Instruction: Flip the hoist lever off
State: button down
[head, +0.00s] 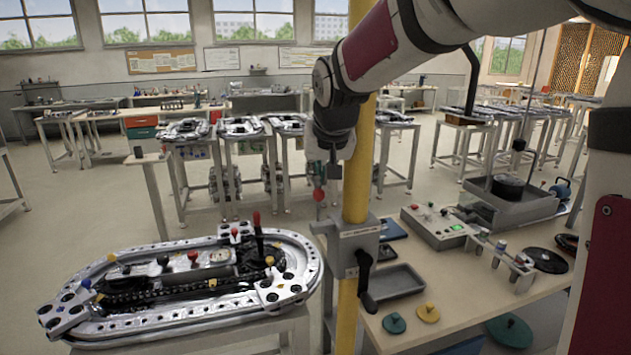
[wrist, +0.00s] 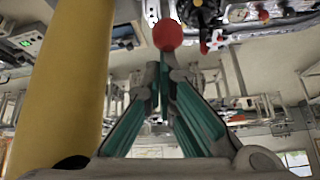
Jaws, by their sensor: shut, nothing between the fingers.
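A grey switch box (head: 357,243) is fixed on a yellow post (head: 356,185), which also fills the left of the wrist view (wrist: 65,85). A red ball knob (head: 319,194) shows left of the post, above the box; it looks like the hoist lever's end, though its stem is hard to make out. My gripper (head: 332,172) points down just above the knob, beside the post. In the wrist view the gripper (wrist: 164,75) has its fingertips together and empty, with the red knob (wrist: 167,34) just beyond them. I cannot tell whether they touch.
A black handle (head: 365,272) hangs on the box's front. An oval ring track (head: 180,278) with upright red-knobbed levers stands left. A bench (head: 455,312) with a grey tray (head: 396,281) and control box (head: 440,227) is right. The post stands close beside my gripper.

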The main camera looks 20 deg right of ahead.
jog(key=s+t, duration=0.2)
jog(key=shift+s+t, duration=0.25)
jog(key=shift+t, duration=0.05)
jog(key=shift+s+f, duration=0.1)
jog(key=shift+s, duration=0.9)
jog(key=shift+s+f, duration=0.15)
jog(key=shift+f, duration=0.05)
